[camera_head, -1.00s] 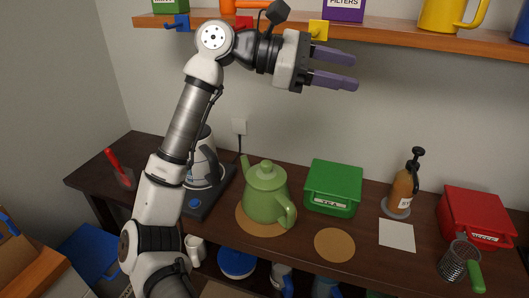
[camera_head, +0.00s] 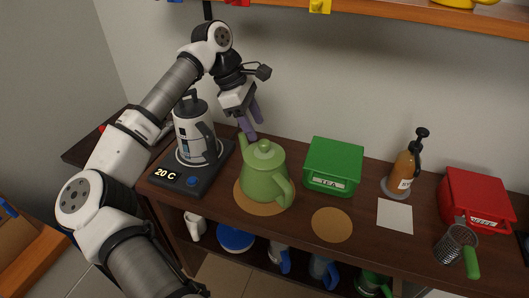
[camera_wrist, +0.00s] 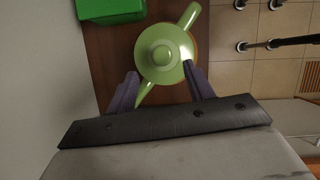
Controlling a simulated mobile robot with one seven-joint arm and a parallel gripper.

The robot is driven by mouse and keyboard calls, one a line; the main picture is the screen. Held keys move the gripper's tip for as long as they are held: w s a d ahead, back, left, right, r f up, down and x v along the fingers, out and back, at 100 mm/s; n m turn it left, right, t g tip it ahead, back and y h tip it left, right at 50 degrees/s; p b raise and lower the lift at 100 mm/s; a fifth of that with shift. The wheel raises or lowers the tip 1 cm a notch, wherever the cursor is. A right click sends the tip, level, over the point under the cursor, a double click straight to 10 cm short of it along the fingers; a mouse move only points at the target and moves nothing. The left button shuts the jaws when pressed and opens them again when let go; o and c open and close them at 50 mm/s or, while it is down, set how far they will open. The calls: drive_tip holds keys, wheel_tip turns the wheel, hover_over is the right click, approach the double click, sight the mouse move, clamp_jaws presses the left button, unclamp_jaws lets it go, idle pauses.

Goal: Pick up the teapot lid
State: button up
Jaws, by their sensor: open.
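The green teapot (camera_head: 266,180) stands upright on a round cork mat (camera_head: 247,204) on the dark counter. Its green lid (camera_head: 264,148) with a round knob sits on top. In the wrist view the lid (camera_wrist: 163,53) shows from above, ahead of and between the fingertips. My gripper (camera_head: 252,127) points down just above and slightly behind the teapot, with purple fingers apart and nothing between them. In the wrist view the gripper (camera_wrist: 161,75) has one finger on each side of the teapot's near part. I cannot tell the exact height gap.
A kettle (camera_head: 193,130) on a base reading "20 C" stands close at left. A green tea box (camera_head: 333,166) is right of the teapot. An empty cork mat (camera_head: 332,225) lies in front. A brown bottle (camera_head: 404,175), white card (camera_head: 395,216), red box (camera_head: 476,200) and grater (camera_head: 455,245) are farther right.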

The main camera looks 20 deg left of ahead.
sight(264, 141)
drive_tip(key=p+x, duration=0.1)
drive_tip(key=x, duration=0.4)
drive_tip(key=shift+s+d+f+p, duration=0.1)
drive_tip(key=shift+s+d+p, duration=0.1)
drive_tip(key=shift+d+p, duration=0.2)
drive_tip(key=shift+d+f, duration=0.1)
drive_tip(key=shift+f, duration=0.3)
drive_tip(key=c, duration=1.1)
drive_tip(key=shift+o, duration=0.2)
drive_tip(key=shift+r, duration=0.15)
drive_tip(key=shift+r+b, duration=0.35)
drive_tip(key=shift+r, duration=0.15)
wheel_tip(264, 141, up, 2)
drive_tip(key=shift+w+r+b, duration=0.1)
drive_tip(key=shift+b, duration=0.35)
drive_tip(key=s+b, duration=0.4)
drive_tip(key=s, duration=1.4)
